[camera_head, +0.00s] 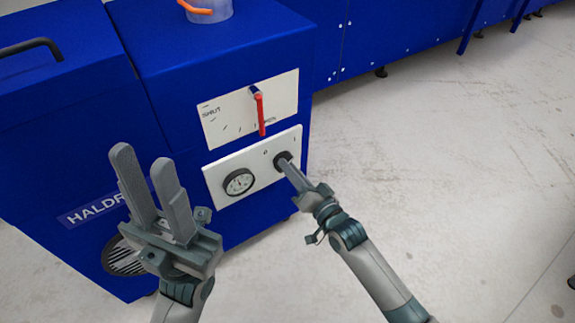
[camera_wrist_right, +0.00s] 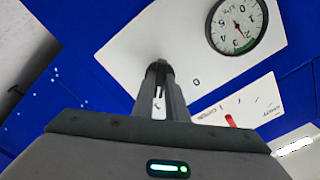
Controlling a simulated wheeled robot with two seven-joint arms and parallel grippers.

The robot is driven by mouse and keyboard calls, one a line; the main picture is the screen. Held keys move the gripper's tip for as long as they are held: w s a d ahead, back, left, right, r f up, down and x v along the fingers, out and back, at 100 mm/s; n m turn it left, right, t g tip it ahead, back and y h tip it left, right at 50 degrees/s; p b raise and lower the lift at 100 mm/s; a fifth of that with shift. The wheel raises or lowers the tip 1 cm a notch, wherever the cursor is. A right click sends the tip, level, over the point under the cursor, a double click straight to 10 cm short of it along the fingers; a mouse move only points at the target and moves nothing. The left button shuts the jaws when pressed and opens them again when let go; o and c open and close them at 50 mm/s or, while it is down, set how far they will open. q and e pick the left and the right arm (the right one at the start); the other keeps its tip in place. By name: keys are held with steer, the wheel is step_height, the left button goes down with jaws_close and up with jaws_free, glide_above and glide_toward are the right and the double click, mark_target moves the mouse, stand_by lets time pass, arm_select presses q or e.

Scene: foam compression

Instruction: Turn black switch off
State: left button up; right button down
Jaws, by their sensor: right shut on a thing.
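The black switch (camera_head: 283,158) is a round knob on the right part of the lower white panel (camera_head: 213,176) of the blue machine. My right gripper (camera_head: 287,165) is at the knob and shut on it, its fingers largely hiding it. In the right wrist view, the fingers (camera_wrist_right: 160,80) of that gripper reach to the white panel, with a "0" mark beside them. The knob's pointing direction is hidden. My left gripper (camera_head: 144,175) is open and empty in front of the machine, with its fingers pointing up.
A black-rimmed gauge (camera_head: 239,182) sits left of the switch; it also shows in the right wrist view (camera_wrist_right: 237,25). Above is a white panel with a red lever (camera_head: 260,113), pointing down. A black handle (camera_head: 32,46) is at upper left. The floor to the right is clear.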

stand_by(0.3)
steer(key=n+p, duration=0.5)
steer(key=n, duration=1.2)
steer(key=c, duration=0.8)
jaws_free()
steer(key=shift+o, duration=0.2)
steer(key=p+v, duration=0.3)
steer(key=v, duration=0.4)
